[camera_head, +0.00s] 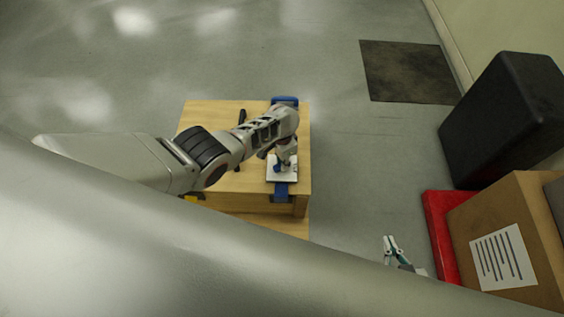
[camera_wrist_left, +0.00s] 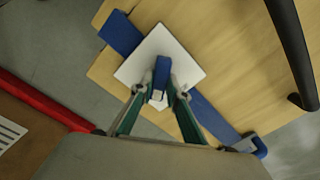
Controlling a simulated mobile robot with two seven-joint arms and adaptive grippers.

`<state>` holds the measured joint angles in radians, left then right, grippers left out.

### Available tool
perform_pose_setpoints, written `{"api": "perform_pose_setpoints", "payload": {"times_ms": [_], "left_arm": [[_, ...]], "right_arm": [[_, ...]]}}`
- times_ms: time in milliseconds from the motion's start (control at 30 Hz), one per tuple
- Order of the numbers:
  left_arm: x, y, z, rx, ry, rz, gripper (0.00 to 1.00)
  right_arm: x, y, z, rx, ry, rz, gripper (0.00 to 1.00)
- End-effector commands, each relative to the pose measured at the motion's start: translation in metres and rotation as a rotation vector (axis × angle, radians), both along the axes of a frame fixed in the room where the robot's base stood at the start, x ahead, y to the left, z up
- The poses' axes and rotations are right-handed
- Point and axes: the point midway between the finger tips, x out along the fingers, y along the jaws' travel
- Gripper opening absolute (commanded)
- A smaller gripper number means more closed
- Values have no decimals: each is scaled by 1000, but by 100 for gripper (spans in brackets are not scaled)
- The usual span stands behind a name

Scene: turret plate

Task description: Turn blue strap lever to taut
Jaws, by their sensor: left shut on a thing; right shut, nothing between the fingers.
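The white square plate (camera_head: 289,178) lies on the blue strap (camera_head: 281,192), which runs across the right part of the wooden table (camera_head: 215,113). In the left wrist view, the plate (camera_wrist_left: 183,52) and strap (camera_wrist_left: 120,33) show from above. A blue lever (camera_wrist_left: 162,67) stands out at the plate's middle. My left gripper (camera_wrist_left: 163,90) is shut on the lever, one teal finger on each side. In the head view, my left gripper (camera_head: 284,163) is over the plate and partly hides it. My right gripper (camera_head: 391,246) is shut and empty, away from the table at lower right.
A black bar-shaped handle (camera_wrist_left: 292,50) stands on the table beside the plate. A cardboard box (camera_head: 485,215), a red object (camera_head: 436,215) and a black case (camera_head: 505,120) stand at the right. My left arm hides part of the table.

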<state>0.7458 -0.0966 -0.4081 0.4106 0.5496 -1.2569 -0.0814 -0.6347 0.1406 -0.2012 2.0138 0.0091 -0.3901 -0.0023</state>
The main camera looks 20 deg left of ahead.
Motion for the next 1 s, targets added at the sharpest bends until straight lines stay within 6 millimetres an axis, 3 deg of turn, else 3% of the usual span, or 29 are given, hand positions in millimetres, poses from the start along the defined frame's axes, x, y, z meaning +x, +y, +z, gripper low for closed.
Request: {"api": "perform_pose_setpoints", "payload": {"times_ms": [500,1000], "left_arm": [[-2,0,-2,-1,3,-432,0],[-2,0,-2,-1,4,-588,0]], "right_arm": [[7,0,4,0,-14,-1,0],[-2,-1,-1,0,4,-1,0]]}}
